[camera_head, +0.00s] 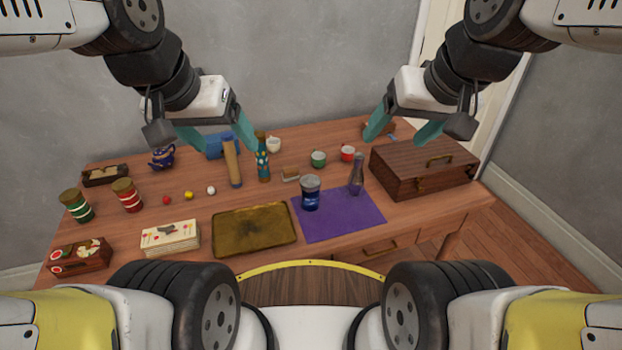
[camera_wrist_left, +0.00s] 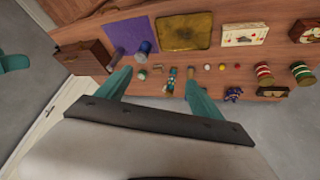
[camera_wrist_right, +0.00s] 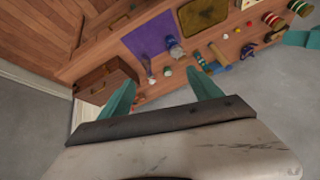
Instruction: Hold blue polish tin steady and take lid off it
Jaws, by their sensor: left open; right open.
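The blue polish tin (camera_head: 311,194) stands upright on the purple mat (camera_head: 341,225), with a pale grey lid (camera_head: 311,182) on top. The tin also shows in the left wrist view (camera_wrist_left: 144,49) and in the right wrist view (camera_wrist_right: 175,50). My left gripper (camera_head: 219,137) is open and empty, high over the back of the table, left of the tin. My right gripper (camera_head: 404,129) is open and empty, raised near the wooden box at the right. Neither gripper touches anything.
A grey bottle (camera_head: 356,177) stands close right of the tin. A brass tray (camera_head: 252,230) lies to its left. A wooden box (camera_head: 425,168) is at the right. Behind stand a teal patterned bottle (camera_head: 263,162), a tan cylinder (camera_head: 232,165) and small cups (camera_head: 318,158). The mat's front is clear.

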